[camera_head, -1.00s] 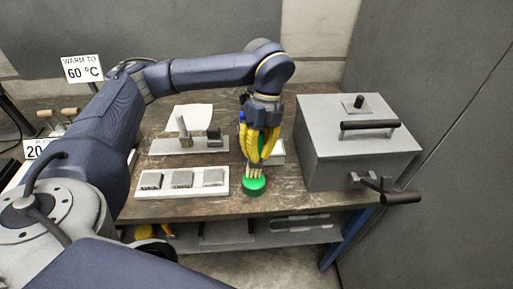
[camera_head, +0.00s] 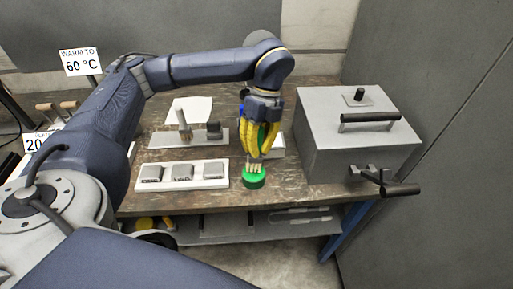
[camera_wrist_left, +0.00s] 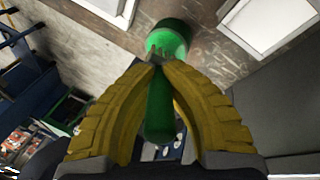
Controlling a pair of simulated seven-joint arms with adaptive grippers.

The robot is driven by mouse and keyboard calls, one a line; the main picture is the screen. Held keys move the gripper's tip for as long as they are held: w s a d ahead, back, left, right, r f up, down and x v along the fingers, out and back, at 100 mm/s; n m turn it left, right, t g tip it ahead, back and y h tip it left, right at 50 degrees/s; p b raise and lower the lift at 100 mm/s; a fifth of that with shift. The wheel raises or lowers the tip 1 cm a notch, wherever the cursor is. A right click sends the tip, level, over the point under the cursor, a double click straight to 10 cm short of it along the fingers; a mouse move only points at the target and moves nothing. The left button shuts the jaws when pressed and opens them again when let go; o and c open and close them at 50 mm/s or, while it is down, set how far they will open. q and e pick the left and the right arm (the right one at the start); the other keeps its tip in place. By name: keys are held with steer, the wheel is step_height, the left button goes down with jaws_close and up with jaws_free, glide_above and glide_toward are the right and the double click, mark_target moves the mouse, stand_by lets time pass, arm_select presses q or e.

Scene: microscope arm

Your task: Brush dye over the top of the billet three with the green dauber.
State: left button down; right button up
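My left gripper (camera_head: 256,157) points down at the front of the bench, right of the billet tray. Its yellow fingers are shut on the green dauber (camera_wrist_left: 158,105), whose handle runs up between them in the left wrist view. Below the fingertips is a round green pot (camera_head: 253,179), also in the left wrist view (camera_wrist_left: 169,36). Whether the dauber's tip touches the pot is hidden. Three grey billets sit in a row in a white tray (camera_head: 141,187): left (camera_head: 150,173), middle (camera_head: 182,172), right (camera_head: 214,170). Their marks are too small to read. My right gripper is not in view.
A large grey box (camera_head: 340,140) with black handles stands at the right. Behind the tray is a grey plate (camera_head: 163,143) with a post and a dark block. A white sheet (camera_head: 190,110) lies further back. A sign reading 60 °C (camera_head: 80,62) stands at the back left.

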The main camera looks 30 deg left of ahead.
arm_select(q)
steer(key=shift+f, duration=0.6)
stand_by(1.5)
steer(key=shift+r, duration=3.55)
